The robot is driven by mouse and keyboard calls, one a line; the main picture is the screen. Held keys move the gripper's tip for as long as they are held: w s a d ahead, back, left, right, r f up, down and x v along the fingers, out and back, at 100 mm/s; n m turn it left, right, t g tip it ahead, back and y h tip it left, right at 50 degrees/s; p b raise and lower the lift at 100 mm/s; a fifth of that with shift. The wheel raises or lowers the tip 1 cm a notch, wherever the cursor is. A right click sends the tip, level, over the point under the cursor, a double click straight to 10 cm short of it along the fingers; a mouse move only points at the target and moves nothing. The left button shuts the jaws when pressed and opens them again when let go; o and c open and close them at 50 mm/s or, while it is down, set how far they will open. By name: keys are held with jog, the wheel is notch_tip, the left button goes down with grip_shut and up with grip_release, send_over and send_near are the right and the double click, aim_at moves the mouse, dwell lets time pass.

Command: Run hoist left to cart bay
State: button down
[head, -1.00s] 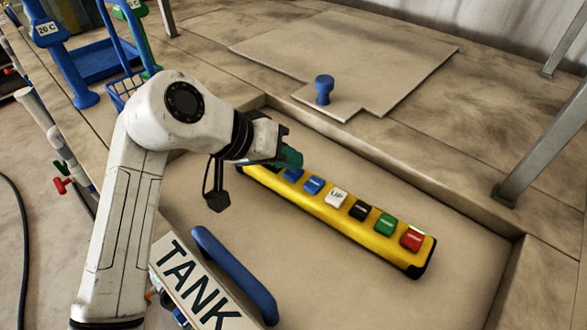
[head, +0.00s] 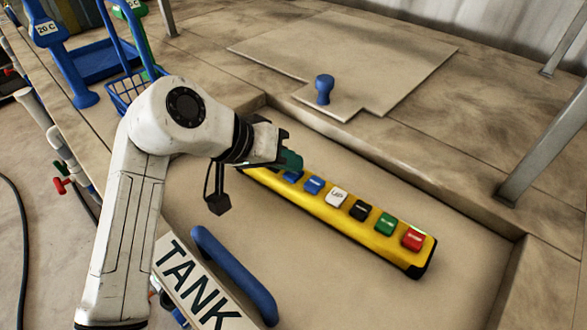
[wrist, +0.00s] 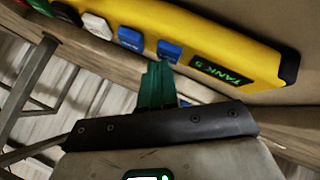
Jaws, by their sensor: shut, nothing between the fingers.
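A yellow hoist pendant (head: 318,208) lies on the beige surface, with a row of buttons: two blue, a white one marked UP, a black, a green and a red. My gripper (head: 290,159) is shut and empty at the pendant's upper-left end, its green fingers overlapping that end in the head view. In the wrist view the closed green fingertips (wrist: 160,68) are just below the end blue button (wrist: 169,51), beside the TANK 5 label (wrist: 221,70). I cannot tell whether they touch the button. The second blue button (wrist: 130,38) is beside it. The hoist is not visible.
A blue handle (head: 234,276) and a TANK sign (head: 195,285) are in front. A flat lid with a blue knob (head: 324,88) lies behind the pendant. Grey posts (head: 545,130) stand at the right.

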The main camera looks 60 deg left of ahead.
aim_at(288, 174)
dwell(0.4)
jog(key=shift+r+p, duration=0.8)
jog(key=shift+r, duration=0.1)
jog(key=shift+r+p, duration=1.95)
jog(key=shift+r, duration=0.45)
dwell(4.3)
